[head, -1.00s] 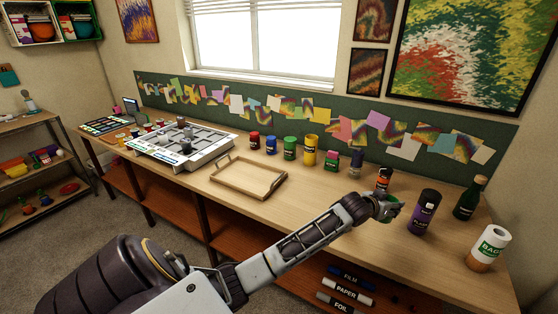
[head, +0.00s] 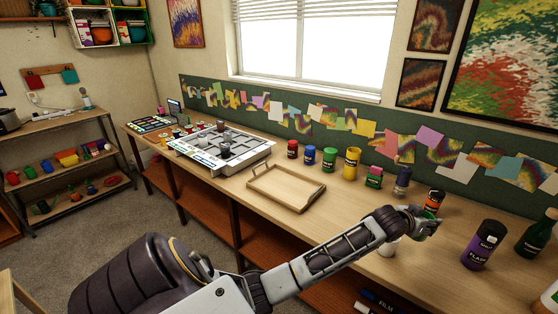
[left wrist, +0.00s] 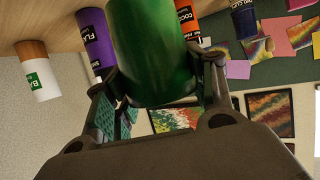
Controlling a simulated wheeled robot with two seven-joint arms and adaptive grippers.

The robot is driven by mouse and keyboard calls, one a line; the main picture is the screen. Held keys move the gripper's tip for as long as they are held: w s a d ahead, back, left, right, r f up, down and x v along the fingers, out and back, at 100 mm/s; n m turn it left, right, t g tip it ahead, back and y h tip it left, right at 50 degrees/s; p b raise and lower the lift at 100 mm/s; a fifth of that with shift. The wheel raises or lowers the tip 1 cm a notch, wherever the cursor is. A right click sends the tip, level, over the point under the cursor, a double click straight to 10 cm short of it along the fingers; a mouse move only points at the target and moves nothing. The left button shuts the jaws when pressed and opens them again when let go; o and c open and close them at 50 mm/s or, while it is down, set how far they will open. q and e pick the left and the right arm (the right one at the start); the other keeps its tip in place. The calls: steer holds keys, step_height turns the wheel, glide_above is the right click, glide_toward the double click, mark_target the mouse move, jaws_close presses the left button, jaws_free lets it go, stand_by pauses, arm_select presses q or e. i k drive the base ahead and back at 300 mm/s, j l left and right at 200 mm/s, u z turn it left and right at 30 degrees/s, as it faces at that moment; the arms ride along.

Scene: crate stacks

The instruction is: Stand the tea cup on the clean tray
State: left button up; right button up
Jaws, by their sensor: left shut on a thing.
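My left gripper (head: 426,224) is shut on a green cup (left wrist: 150,50), a plain round thing that fills the upper middle of the left wrist view between the two fingers. In the head view only a little of its green shows at the fingers, over the right part of the counter. I see no label on it. The empty wooden tray (head: 262,193), with raised edges, lies on the counter well to the left of the gripper. My right gripper is not in view.
A row of coloured jars (head: 330,160) stands behind the tray. An orange-and-black jar (head: 434,201) is close behind the gripper, and a purple bottle (head: 483,246) stands to its right. A pale gridded tray (head: 240,164) lies left. A white thing (head: 389,248) shows below my arm.

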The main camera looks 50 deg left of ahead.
mark_target(291, 189)
steer(key=j+u, duration=0.15)
steer(key=j, duration=0.45)
steer(key=i+j+u, duration=0.2)
steer(key=j, duration=0.4)
steer(key=j+u, duration=0.15)
steer(key=j, duration=0.45)
